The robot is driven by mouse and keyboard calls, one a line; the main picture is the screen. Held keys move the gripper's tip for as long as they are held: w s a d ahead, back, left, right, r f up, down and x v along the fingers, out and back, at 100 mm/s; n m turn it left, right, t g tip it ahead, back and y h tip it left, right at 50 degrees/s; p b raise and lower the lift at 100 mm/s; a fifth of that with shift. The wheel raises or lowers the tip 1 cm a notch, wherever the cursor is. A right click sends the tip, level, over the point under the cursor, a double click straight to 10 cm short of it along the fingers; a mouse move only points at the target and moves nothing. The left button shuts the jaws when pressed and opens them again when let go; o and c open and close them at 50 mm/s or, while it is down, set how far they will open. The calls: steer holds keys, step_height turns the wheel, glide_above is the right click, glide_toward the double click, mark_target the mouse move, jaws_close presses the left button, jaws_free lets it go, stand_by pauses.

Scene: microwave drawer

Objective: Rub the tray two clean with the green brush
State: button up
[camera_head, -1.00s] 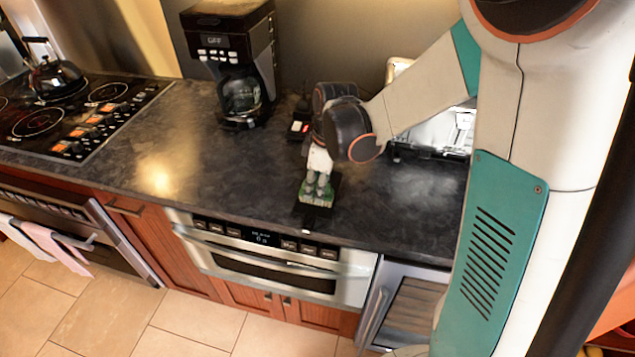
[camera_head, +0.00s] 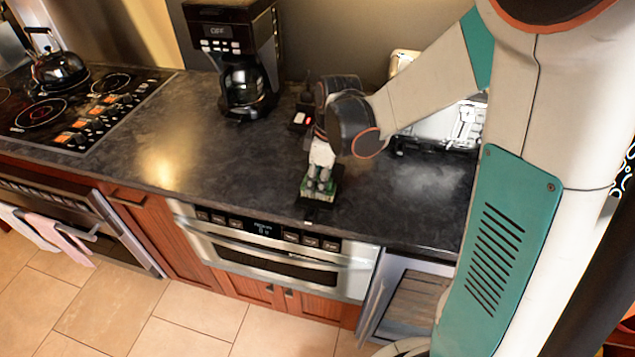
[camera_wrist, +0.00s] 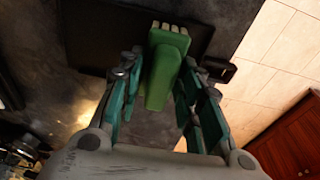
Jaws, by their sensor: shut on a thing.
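My gripper (camera_wrist: 158,100) is shut on the green brush (camera_wrist: 165,75), which sits between the two fingers in the wrist view. The gripper also shows in the head view (camera_head: 319,180), pointing down near the counter's front edge. The black tray (camera_wrist: 95,35) lies flat under the brush, with a small tab at its right end in the wrist view. In the head view only a dark strip of the tray (camera_head: 315,212) shows around the brush. The brush head is over the tray; I cannot tell whether it touches it.
A coffee maker (camera_head: 240,60) stands at the back of the dark counter (camera_head: 180,130). A stove with a kettle (camera_head: 58,72) is at the left. A small dark object (camera_head: 302,118) lies behind my gripper. The counter left of the gripper is clear.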

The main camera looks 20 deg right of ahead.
steer(key=shift+w+d, duration=0.1)
steer(key=shift+w, duration=0.1)
steer(key=shift+w+d, duration=0.35)
steer(key=shift+w, duration=0.1)
stand_by(0.3)
steer(key=shift+w+d, duration=0.45)
steer(key=shift+w, duration=0.3)
steer(key=shift+r, duration=0.15)
step_height(320, 180, up, 7)
steer(key=p, duration=0.4)
steer(key=shift+p, duration=0.3)
